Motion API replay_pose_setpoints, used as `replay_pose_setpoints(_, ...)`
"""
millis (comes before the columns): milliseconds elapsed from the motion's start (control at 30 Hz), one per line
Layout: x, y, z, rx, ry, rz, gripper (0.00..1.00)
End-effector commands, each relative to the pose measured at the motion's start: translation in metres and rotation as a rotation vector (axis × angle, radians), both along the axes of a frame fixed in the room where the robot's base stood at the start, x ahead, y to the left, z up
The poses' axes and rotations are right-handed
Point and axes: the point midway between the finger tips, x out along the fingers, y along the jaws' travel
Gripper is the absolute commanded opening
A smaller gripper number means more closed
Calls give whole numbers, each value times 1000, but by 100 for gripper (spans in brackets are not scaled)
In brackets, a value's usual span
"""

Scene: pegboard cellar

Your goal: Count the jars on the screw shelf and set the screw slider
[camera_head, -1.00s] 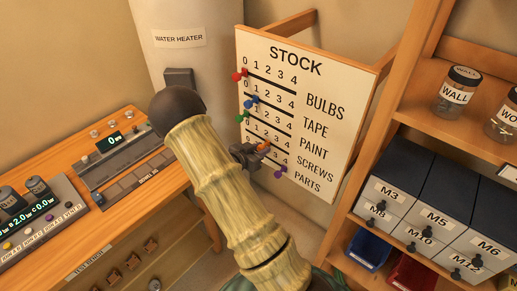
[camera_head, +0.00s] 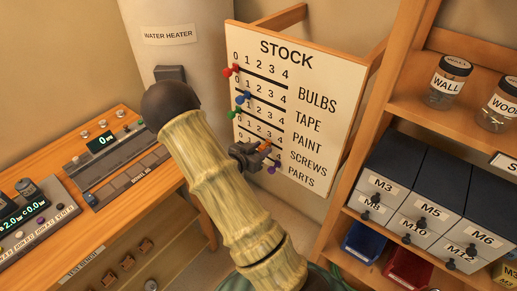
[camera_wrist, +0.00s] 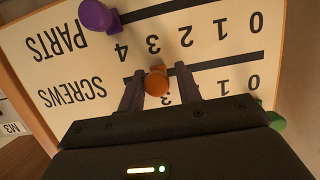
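The white STOCK board (camera_head: 300,75) has rows for bulbs, tape, paint, screws and parts, each numbered 0 to 4. The orange screw slider (camera_wrist: 157,80) is on the SCREWS row, toward the high end and around the 3; its exact mark is hard to read. My gripper (camera_wrist: 159,72) has one finger on each side of the orange knob, with a narrow gap showing on the right. In the head view my gripper (camera_head: 245,155) is at the board's lower left. Jars labelled WALL (camera_head: 447,84) and WOO… (camera_head: 498,106) stand on the upper shelf (camera_head: 430,112); the right edge cuts off the rest.
Other sliders on the board are red (camera_head: 229,72), blue (camera_head: 243,97), green (camera_head: 232,114) and purple (camera_head: 271,169). Dark drawers (camera_head: 420,190) labelled M3 to M12 sit below the jars. A bench (camera_head: 110,200) with devices is at the left, before the water heater (camera_head: 180,60).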

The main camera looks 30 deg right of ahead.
Motion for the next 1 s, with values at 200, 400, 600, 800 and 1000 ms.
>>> replay_pose_setpoints(200, 0, 0, 0, 0, 0, 0, 78)
replay_pose_setpoints(400, 0, 0, 0, 0, 0, 0, 91)
replay_pose_setpoints(600, 0, 1, 0, 0, 0, 1, 91)
replay_pose_setpoints(800, -1, 5, 0, 0, 0, 0, 91)
replay_pose_setpoints(1000, -1, 5, 0, 0, 0, 0, 91)
